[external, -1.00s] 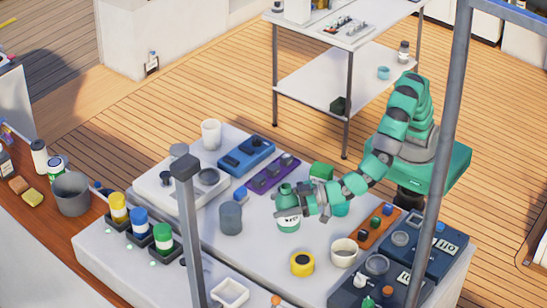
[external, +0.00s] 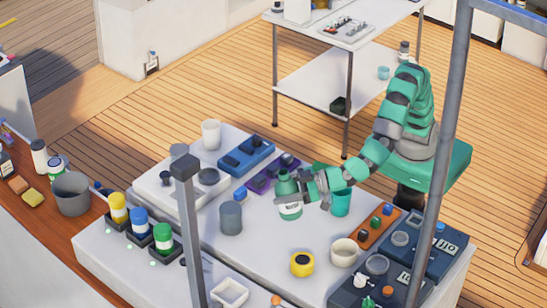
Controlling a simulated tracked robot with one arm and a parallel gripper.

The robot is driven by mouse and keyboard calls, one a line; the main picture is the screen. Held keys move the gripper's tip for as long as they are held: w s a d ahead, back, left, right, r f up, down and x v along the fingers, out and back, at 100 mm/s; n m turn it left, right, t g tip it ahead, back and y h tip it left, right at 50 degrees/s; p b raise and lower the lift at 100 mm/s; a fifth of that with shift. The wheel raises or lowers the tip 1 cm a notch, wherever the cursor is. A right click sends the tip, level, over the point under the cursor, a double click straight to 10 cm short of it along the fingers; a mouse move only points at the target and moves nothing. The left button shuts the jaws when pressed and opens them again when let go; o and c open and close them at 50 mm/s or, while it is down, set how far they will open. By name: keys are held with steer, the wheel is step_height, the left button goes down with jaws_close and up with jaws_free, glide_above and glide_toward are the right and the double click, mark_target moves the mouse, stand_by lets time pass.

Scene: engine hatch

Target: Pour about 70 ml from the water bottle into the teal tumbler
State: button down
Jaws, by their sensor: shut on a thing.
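The water bottle (external: 289,207), green with a white label, is in my gripper (external: 303,192) near the middle of the white hatch top. The gripper is shut on it from the right, and the fingers hide part of its side. The bottle is close to upright, with its top leaning slightly left. I cannot tell exactly how high its base is above the surface. The teal tumbler (external: 341,203) stands to the right of the bottle, apart from it, just under my forearm. Its upper edge is partly hidden by the arm.
A grey cylinder (external: 231,218) stands left of the bottle. A cream cup (external: 344,252) and a yellow-and-black round item (external: 302,264) stand in front. An orange strip with knobs (external: 376,229) lies right of the tumbler. A purple panel (external: 264,178) lies behind left.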

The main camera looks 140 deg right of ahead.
step_height(320, 180, up, 5)
steer(key=shift+r, duration=0.15)
steer(key=shift+d+f+t+b, duration=0.3)
steer(key=shift+d+b, duration=0.1)
steer(key=shift+b, duration=0.15)
steer(key=shift+w+d+f+n+t+y+b, duration=0.25)
steer(key=shift+d+n+y+b, duration=0.3)
steer(key=shift+b, duration=0.3)
steer(key=n+t+y+b, duration=0.1)
steer(key=b, duration=0.1)
steer(key=n+t+y+b, duration=0.2)
steer(key=n+y+b, duration=0.9)
steer(key=y+b, duration=0.35)
glide_toward(280, 177)
steer(key=s+a, duration=0.6)
steer(key=s, duration=0.2)
steer(key=s+a+f+n+g+y+b, duration=0.2)
steer(key=s+a+y, duration=0.1)
steer(key=s, duration=0.4)
steer(key=s+a+f+n+g+y+b, duration=0.1)
steer(key=s+a+n+g+y+b, duration=0.15)
steer(key=s, duration=0.55)
step_height(280, 177, down, 12)
steer(key=t, duration=0.1)
steer(key=shift+w+y, duration=0.3)
steer(key=shift+y, duration=0.05)
steer(key=shift+s+r+n+t+y, duration=0.1)
steer(key=shift+r+n+t+y, duration=0.2)
steer(key=shift+t, duration=0.1)
